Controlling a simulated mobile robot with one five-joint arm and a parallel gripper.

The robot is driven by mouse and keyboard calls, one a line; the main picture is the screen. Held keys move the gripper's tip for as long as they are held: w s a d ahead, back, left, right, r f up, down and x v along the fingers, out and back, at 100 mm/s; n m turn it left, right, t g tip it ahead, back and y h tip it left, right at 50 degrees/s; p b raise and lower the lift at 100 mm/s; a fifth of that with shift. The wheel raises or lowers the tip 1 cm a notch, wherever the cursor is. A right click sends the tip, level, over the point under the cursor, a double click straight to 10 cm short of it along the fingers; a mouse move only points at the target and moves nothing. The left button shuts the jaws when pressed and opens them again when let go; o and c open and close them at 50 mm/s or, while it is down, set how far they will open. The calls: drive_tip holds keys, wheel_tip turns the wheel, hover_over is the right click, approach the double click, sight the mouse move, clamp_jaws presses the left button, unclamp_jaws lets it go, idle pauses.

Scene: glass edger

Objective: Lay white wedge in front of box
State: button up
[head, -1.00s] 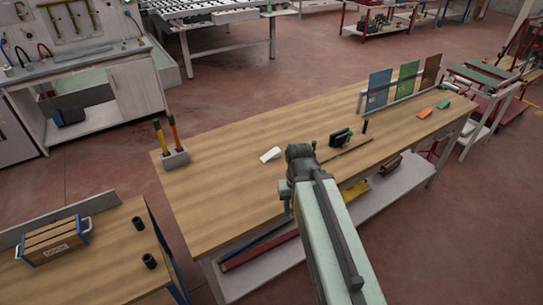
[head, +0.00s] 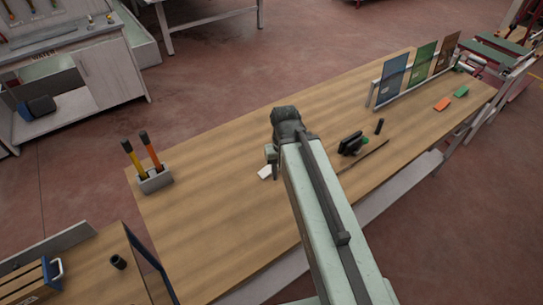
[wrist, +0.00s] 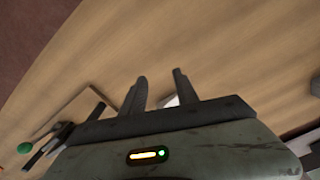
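The white wedge (head: 265,172) lies on the long wooden bench (head: 220,220), partly hidden by my arm in the head view. In the wrist view a small piece of white (wrist: 172,101) shows between the finger bases, mostly hidden by my gripper body. My gripper (wrist: 158,84) is open, with its two fingers apart and nothing held between their tips. In the head view my gripper (head: 273,165) is close to the wedge; contact cannot be told. A wooden box (head: 28,284) with a blue end and pale handle sits on the lower-left table, cut off by the frame edge.
A black tool (head: 351,143) and a thin rod (head: 363,155) lie right of my arm. Coloured panels (head: 422,65) stand at the far right. A dark cup (head: 118,262) stands near the box.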

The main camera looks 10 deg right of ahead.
drive_tip(key=shift+w, duration=0.1)
drive_tip(key=shift+o, duration=1)
drive_tip(key=shift+a+r, duration=0.1)
drive_tip(key=o, duration=1)
drive_tip(key=shift+n, duration=0.7)
drive_tip(key=w, duration=0.3)
drive_tip(key=w+a+f+b, duration=0.1)
drive_tip(key=shift+w, duration=0.2)
drive_tip(key=shift+c, duration=0.2)
drive_tip(key=shift+o, duration=1.2)
drive_tip(key=w+n, duration=0.1)
drive_tip(key=w, duration=0.1)
drive_tip(key=w+n, duration=0.1)
drive_tip(key=w, duration=0.1)
drive_tip(key=w+f+n+b, duration=0.1)
drive_tip(key=w, duration=0.2)
drive_tip(key=shift+w+a+f, duration=0.1)
drive_tip(key=shift+a, duration=0.15)
drive_tip(key=shift+f+b, duration=0.2)
drive_tip(key=shift+b, duration=0.1)
wheel_tip(320, 180, down, 8)
drive_tip(key=b, duration=0.7)
drive_tip(key=shift+r+b, duration=0.15)
drive_tip(key=shift+b, duration=0.2)
drive_tip(key=shift+r, duration=0.2)
